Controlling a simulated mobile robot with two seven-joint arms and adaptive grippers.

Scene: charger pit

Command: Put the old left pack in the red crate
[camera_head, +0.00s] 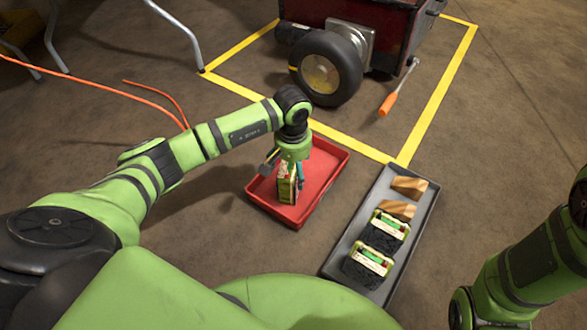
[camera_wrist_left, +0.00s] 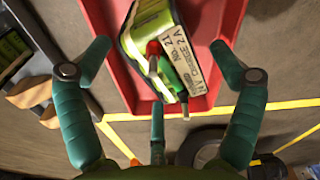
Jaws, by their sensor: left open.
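The red crate (camera_head: 334,172) lies on the floor in front of my body. A pack (camera_head: 287,190) with a pale label and green parts is inside it, under my left gripper (camera_head: 285,168). In the left wrist view, the pack (camera_wrist_left: 165,45) shows a printed label, a green-and-red part on top and sits at a slant within the crate (camera_wrist_left: 222,20). My left gripper (camera_wrist_left: 160,62) is open, its fingers spread on both sides of the pack with gaps to it. Whether the pack rests on the crate floor is hard to tell. My right gripper is out of view.
A grey tray (camera_head: 334,262) right of the crate holds two packs (camera_head: 385,232) (camera_head: 368,264) and wooden wedges (camera_head: 408,187). Behind stand a red machine with a black wheel (camera_head: 329,68) and an orange-handled tool (camera_head: 388,103). Yellow tape (camera_head: 428,118) and an orange cable (camera_head: 95,88) cross the floor.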

